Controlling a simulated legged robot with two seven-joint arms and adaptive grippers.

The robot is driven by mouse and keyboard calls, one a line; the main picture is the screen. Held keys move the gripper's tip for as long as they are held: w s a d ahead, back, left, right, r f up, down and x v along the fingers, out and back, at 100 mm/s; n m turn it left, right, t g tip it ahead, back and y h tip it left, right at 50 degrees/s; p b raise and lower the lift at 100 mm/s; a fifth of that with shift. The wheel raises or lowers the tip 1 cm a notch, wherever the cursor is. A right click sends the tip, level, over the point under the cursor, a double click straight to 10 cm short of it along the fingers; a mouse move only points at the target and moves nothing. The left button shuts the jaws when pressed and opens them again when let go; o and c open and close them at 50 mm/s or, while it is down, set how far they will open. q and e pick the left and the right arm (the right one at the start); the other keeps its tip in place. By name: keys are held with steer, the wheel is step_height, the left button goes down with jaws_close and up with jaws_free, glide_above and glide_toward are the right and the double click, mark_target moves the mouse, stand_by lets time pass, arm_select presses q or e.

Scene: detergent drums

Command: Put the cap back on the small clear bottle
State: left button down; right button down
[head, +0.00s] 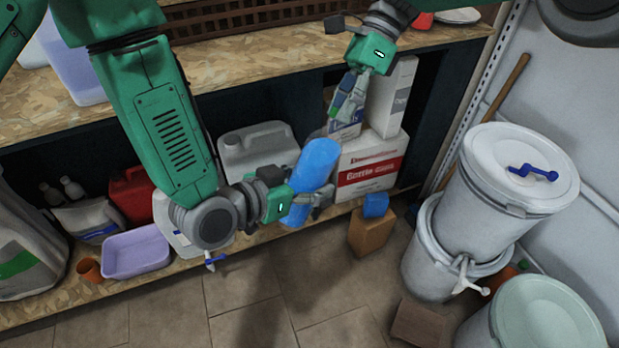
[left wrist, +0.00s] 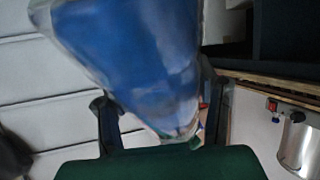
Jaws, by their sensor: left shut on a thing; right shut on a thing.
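The small clear bottle (head: 316,165) is filled with blue. It is tilted, top toward the upper right, above the shelf's front edge. My left gripper (head: 308,201), the lower one, is shut on its lower part. In the left wrist view the bottle (left wrist: 135,50) fills the upper middle, large and blurred, between the fingers. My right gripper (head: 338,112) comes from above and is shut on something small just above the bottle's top. This looks to be the cap, but the fingers hide it. I cannot tell whether it touches the bottle's neck.
White cartons (head: 372,165) stand behind the bottle on the lower shelf (head: 270,232). A grey jug (head: 258,150), red canister (head: 131,195) and lilac tub (head: 136,253) are to the left. A blue block (head: 375,205) sits on a brown box (head: 370,236). White drums (head: 500,200) stand at right.

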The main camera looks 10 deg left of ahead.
steer(key=m, duration=0.2)
steer(key=shift+w+m, duration=0.1)
steer(key=shift+m, duration=0.3)
steer(key=c, duration=1.2)
jaws_free()
steer(key=v, duration=0.4)
steer(key=shift+d+r, duration=0.15)
steer(key=shift+r, duration=0.05)
steer(key=o, duration=0.6)
steer(key=shift+r, duration=0.1)
steer(key=r, duration=0.9)
steer(key=shift+w+r, duration=0.25)
steer(key=shift+r, duration=0.1)
